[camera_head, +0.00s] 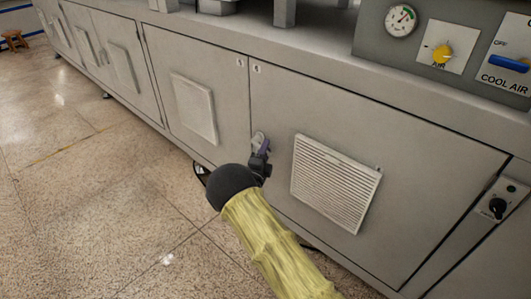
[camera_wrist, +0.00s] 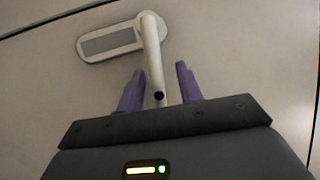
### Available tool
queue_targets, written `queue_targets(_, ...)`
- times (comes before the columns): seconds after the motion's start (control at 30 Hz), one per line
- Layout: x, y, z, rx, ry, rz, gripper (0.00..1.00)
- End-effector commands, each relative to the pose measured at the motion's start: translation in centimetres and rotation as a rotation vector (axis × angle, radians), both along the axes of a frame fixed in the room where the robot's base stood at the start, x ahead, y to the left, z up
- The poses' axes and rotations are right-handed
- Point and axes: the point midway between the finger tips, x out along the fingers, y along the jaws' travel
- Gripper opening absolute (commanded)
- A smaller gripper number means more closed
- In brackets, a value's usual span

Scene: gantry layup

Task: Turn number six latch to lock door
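The latch (camera_wrist: 152,55) shows in the wrist view as a pale lever standing out from an oblong plate (camera_wrist: 110,42) with a grey inset on the cabinet door. My gripper (camera_wrist: 160,85) has its two purple fingers apart, one on each side of the lever, with gaps on both sides. The lever's dark round end lies between them. In the head view my gripper (camera_head: 263,146) is at the door's left edge, near the seam, and mostly hides the latch. The door (camera_head: 400,170) looks flush with the cabinet. No number six is readable.
The door has a louvred vent (camera_head: 335,183). A second panel (camera_head: 195,108) is on the door to the left. A gauge (camera_head: 401,20), a yellow knob (camera_head: 441,54) and a blue switch (camera_head: 508,63) sit above.

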Motion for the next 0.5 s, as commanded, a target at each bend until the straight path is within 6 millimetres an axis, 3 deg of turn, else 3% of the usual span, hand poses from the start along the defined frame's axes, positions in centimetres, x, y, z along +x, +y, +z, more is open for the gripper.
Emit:
queue_targets(0.2,0.00,0.00,0.04,0.000,0.000,0.000,0.34)
queue_targets(0.37,-0.01,0.01,0.04,0.001,0.000,0.000,0.03)
queue_targets(0.5,-0.01,0.02,0.04,0.001,0.000,0.000,0.00)
